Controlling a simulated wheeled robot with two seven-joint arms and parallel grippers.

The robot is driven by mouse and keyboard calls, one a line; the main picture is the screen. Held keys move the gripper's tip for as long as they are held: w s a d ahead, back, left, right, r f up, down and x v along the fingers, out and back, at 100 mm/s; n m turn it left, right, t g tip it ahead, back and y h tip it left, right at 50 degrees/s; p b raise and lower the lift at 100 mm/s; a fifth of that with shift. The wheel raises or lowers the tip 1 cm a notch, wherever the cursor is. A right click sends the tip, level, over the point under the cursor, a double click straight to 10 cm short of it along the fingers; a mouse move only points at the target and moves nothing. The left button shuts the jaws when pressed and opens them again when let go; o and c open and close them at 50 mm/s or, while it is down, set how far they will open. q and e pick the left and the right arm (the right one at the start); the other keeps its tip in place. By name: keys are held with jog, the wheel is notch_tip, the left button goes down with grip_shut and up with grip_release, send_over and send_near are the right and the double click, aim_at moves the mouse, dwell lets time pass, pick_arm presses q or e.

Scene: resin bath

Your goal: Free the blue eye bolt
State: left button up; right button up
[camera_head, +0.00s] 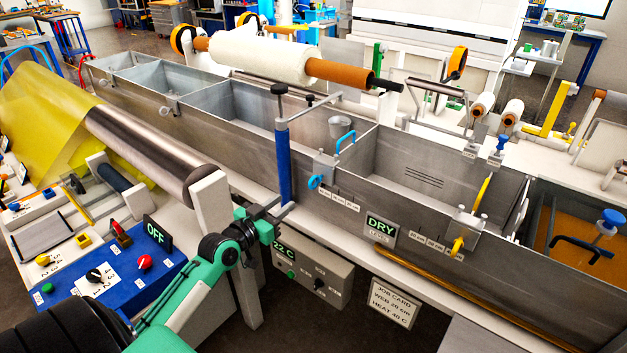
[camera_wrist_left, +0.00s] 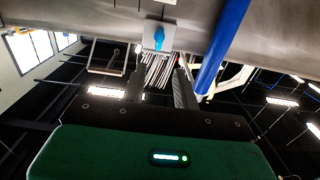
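The blue eye bolt (camera_head: 314,182) sticks out from a grey bracket (camera_head: 325,167) clamped on the near wall of the metal bath. In the left wrist view the blue eye bolt (camera_wrist_left: 158,38) shows beyond the fingertips, on its pale plate. My left gripper (camera_head: 281,209) is below and left of it, close to the blue post, and does not touch the bolt. In the left wrist view the left gripper's fingers (camera_wrist_left: 160,78) are apart with nothing between them. My right gripper is not in view.
A blue post (camera_head: 284,160) with a grey arm stands just left of the bracket. A DRY sign (camera_head: 380,230) hangs to the right. A second bracket holds a yellow eye bolt (camera_head: 458,245). A control box (camera_head: 313,276) sits below.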

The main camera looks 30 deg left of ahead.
aim_at(309, 181)
pick_arm(q)
jog(key=w+p, duration=0.1)
jog(key=w, duration=0.7)
jog(key=w+d+r+p, duration=0.1)
jog(key=w, duration=0.4)
jog(key=shift+p, duration=0.3)
jog(key=shift+w+d, duration=0.1)
jog(key=shift+w, duration=0.2)
grip_shut()
